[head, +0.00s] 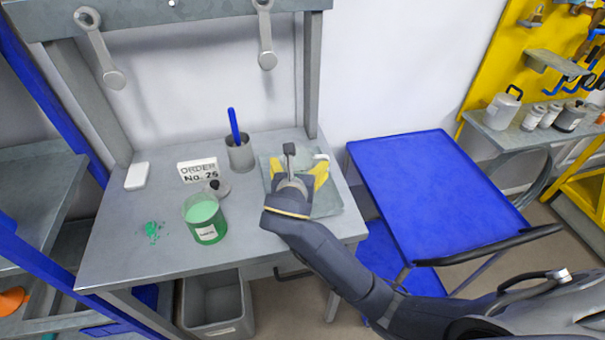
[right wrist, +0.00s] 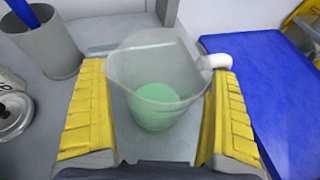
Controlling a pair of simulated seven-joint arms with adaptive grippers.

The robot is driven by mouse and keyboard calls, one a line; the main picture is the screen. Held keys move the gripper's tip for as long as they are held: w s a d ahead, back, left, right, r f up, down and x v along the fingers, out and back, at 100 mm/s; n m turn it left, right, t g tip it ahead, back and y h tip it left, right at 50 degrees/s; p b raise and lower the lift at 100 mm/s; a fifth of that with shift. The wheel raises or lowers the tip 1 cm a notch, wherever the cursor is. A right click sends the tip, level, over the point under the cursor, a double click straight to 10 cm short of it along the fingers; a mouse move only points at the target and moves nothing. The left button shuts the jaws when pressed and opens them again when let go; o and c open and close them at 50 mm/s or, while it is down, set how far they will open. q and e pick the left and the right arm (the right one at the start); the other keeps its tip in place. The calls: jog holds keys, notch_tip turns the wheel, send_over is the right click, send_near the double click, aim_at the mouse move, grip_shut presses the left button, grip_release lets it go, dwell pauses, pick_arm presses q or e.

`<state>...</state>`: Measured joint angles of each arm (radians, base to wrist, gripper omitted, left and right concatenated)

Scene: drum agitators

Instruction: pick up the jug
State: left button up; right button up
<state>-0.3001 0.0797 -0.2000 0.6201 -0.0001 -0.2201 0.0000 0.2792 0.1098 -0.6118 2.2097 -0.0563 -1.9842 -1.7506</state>
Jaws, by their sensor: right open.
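The jug (right wrist: 155,65) is clear, with pale green contents in its bottom and a white handle on its right side in the right wrist view. In the head view it is mostly hidden behind my right gripper (head: 298,170); its white handle (head: 321,157) shows just past the right finger. My right gripper (right wrist: 156,75) is open, with one yellow finger on each side of the jug. Whether the fingers touch it I cannot tell. The jug stands on a grey-green plate (head: 328,204) at the bench's right end. My left gripper is not in view.
A green jar (head: 204,222) with a label stands left of the gripper, near its lid (head: 217,188) and some green powder (head: 153,231). A grey cup (head: 240,156) with a blue-handled tool stands behind. An order sign (head: 198,170) stands further left. A blue cart (head: 435,195) is at right.

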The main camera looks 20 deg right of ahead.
jog(key=c, duration=1.4)
jog(key=shift+r, duration=0.15)
notch_tip(320, 180, up, 20)
jog(key=shift+f, duration=0.25)
dwell(0.9)
